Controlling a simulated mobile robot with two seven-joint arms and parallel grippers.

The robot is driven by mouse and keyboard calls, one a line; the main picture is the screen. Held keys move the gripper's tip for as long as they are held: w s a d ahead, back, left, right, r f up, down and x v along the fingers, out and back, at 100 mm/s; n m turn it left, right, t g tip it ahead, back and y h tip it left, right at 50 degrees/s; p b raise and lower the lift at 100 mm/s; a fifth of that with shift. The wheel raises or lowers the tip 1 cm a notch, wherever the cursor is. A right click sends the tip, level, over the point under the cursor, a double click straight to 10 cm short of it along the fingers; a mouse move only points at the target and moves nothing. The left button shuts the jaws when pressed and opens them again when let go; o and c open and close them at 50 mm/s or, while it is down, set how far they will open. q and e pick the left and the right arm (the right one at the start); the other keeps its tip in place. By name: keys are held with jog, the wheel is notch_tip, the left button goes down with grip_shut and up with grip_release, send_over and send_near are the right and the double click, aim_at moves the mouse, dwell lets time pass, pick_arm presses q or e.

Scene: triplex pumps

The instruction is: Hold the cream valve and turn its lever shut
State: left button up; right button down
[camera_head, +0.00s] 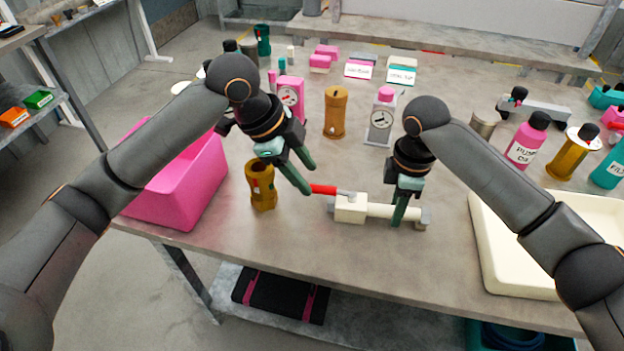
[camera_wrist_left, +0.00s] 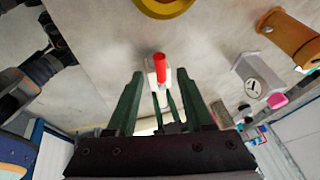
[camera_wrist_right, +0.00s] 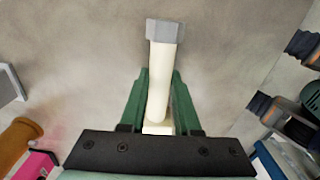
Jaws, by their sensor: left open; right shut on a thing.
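The cream valve (camera_head: 352,209) lies on the table with its pipe pointing right to a grey end (camera_head: 424,216). Its red lever (camera_head: 323,189) points left, in line with the pipe. My right gripper (camera_head: 400,216) is shut on the valve's pipe, which also shows between its fingers in the right wrist view (camera_wrist_right: 164,75). My left gripper (camera_head: 308,180) is open just left of and above the lever tip. In the left wrist view the red lever (camera_wrist_left: 159,67) shows ahead, between the open fingers, and I cannot tell if they touch it.
A brown-gold cylinder (camera_head: 261,186) stands left of the valve, close to my left gripper. A pink bin (camera_head: 178,190) is at the left and a cream tray (camera_head: 490,240) at the right. Gauges and an orange cylinder (camera_head: 335,112) stand behind. The table in front of the valve is clear.

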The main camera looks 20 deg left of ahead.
aim_at(316, 187)
pick_arm(q)
jog(key=shift+x, duration=1.75)
jog(key=shift+r, duration=0.1)
grip_shut()
